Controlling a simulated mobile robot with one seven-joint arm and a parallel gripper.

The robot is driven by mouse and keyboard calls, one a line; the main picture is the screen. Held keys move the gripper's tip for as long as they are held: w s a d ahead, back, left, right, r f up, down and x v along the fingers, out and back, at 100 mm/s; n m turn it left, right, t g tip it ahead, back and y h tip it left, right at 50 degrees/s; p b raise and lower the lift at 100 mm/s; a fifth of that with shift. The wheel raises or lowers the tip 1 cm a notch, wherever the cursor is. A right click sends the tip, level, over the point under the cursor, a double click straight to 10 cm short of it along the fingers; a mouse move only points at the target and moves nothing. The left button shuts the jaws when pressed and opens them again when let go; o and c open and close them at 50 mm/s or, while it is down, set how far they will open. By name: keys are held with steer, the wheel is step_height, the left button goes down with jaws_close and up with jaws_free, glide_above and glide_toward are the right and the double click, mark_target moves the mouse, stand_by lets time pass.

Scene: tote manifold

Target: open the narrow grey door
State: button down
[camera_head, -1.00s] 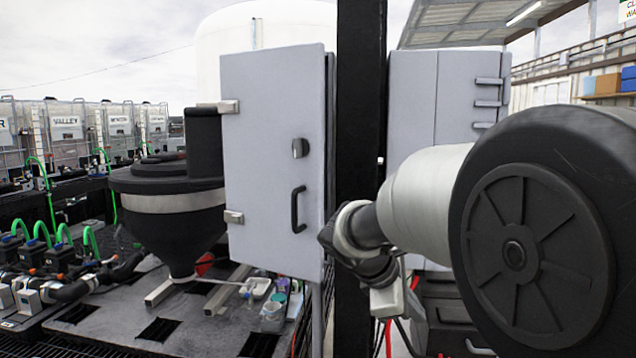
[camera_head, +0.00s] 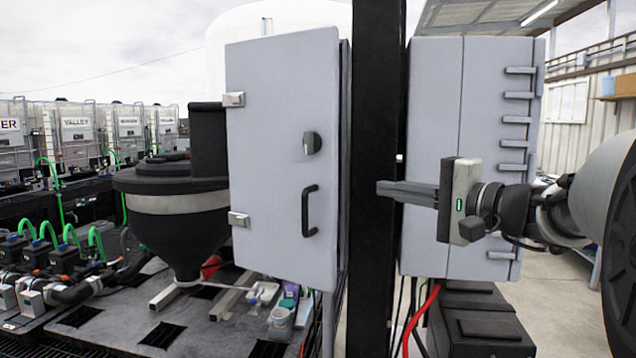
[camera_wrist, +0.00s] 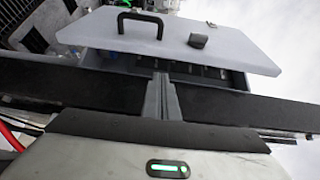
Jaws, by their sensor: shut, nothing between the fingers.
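The narrow grey door (camera_head: 275,160) is a tall flat panel left of the black post, with hinges on its left edge. It carries a dark knob (camera_head: 312,143) and a black bar handle (camera_head: 309,211). In the wrist view the door (camera_wrist: 190,38) lies beyond the fingertips, its handle (camera_wrist: 140,22) on the far side; a gap shows between the panel and the cabinet's dark inside. My gripper (camera_head: 380,188) is right of the door, its fingers shut, empty and pointing left across the post. The fingers also show in the wrist view (camera_wrist: 160,80), apart from the handle.
The black post (camera_head: 372,270) stands between the door and a second grey cabinet (camera_head: 430,120) behind my gripper. A dark hopper (camera_head: 175,200) stands left of the door. Small containers (camera_head: 282,315) lie below. Red and black cables hang below my gripper.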

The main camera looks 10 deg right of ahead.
steer(key=x, duration=0.3)
steer(key=p+x, duration=0.1)
steer(key=x, duration=0.2)
steer(key=p+x, duration=0.1)
steer(key=x, duration=0.2)
steer(key=shift+w+a+r, duration=0.1)
steer(key=shift+w+r, duration=0.2)
steer(key=shift+w, duration=0.1)
